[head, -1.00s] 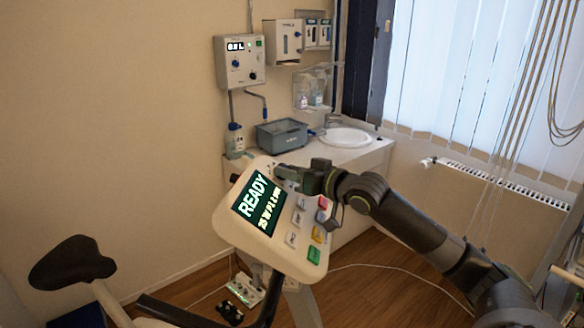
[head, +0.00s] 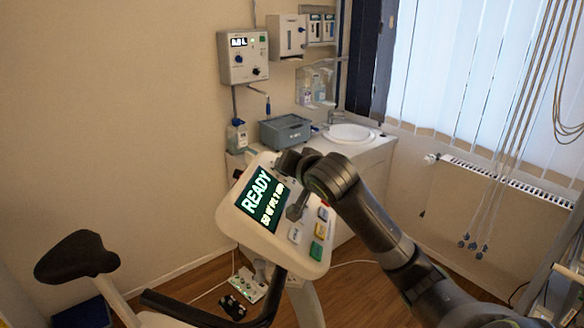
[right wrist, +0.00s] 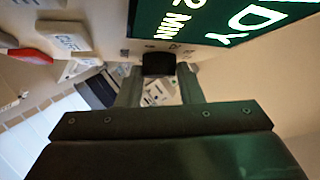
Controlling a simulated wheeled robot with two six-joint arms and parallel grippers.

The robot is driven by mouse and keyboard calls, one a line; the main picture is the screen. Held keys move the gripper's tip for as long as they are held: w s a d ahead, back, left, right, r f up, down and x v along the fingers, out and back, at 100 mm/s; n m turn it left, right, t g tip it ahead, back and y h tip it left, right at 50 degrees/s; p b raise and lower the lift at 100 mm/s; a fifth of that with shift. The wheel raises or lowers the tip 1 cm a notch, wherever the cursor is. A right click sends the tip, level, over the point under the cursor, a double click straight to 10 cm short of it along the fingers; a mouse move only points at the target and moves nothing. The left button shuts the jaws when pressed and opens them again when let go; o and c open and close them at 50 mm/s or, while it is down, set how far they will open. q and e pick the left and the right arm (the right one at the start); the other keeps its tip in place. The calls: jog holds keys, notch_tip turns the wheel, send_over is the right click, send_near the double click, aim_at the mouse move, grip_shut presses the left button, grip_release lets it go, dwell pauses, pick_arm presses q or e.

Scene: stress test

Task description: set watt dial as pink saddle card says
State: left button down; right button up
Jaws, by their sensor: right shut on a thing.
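The bike console (head: 270,245) is white and tilted, with a dark screen (head: 262,200) in green and white text. It reads READY; the small line below seems to give watts and 2 MIN, its first digits hard to read. A dark dial (right wrist: 158,65) stands at the console's edge in the right wrist view; the gripper hides it in the head view. My right gripper (right wrist: 160,85) is shut on the dial, one finger on each side. The dark saddle (head: 76,256) is at the left; I see no pink card on it. My left gripper is out of view.
Coloured keys (head: 318,252) line the console's right side. Behind it are a counter with a sink (head: 350,134), a grey bin (head: 285,131) and a wall box (head: 243,55). A radiator (head: 510,181) and hanging cables are at the right.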

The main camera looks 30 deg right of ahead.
jog(key=shift+m+g+h, duration=0.3)
jog(key=shift+m+g, duration=0.1)
jog(key=shift+m, duration=0.1)
jog(key=o, duration=1)
jog(key=shift+a, duration=0.1)
jog(key=shift+c, duration=0.2)
jog(key=shift+w, duration=0.1)
